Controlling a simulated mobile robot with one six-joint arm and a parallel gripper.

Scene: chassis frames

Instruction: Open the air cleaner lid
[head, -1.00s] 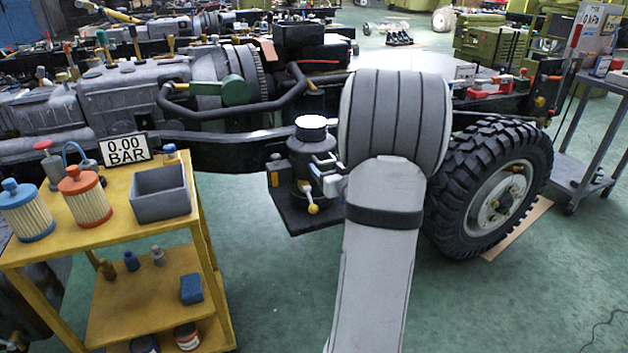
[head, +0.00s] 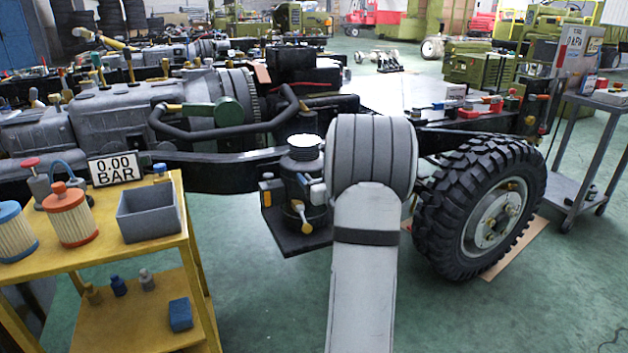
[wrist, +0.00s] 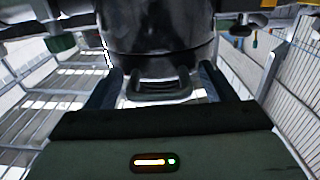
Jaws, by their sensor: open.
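The air cleaner (head: 298,182) is a dark upright canister with a pale ribbed cap (head: 306,142), standing on a black shelf at the side of the truck chassis. A small lever with a yellowish end (head: 301,212) hangs on its front. In the wrist view a dark rounded body (wrist: 160,30) fills the top centre, with a dark loop-shaped handle (wrist: 160,86) at its lower edge. My gripper (wrist: 160,92) is open, with one finger on each side of this handle. I cannot tell whether the fingers touch it.
A yellow cart (head: 110,255) with filters, a grey bin (head: 150,214) and a 0.00 BAR sign (head: 116,168) stands at the left. A large tyre (head: 485,205) is just right of my arm. A grey trolley (head: 590,140) stands at the far right. Green floor is clear in front.

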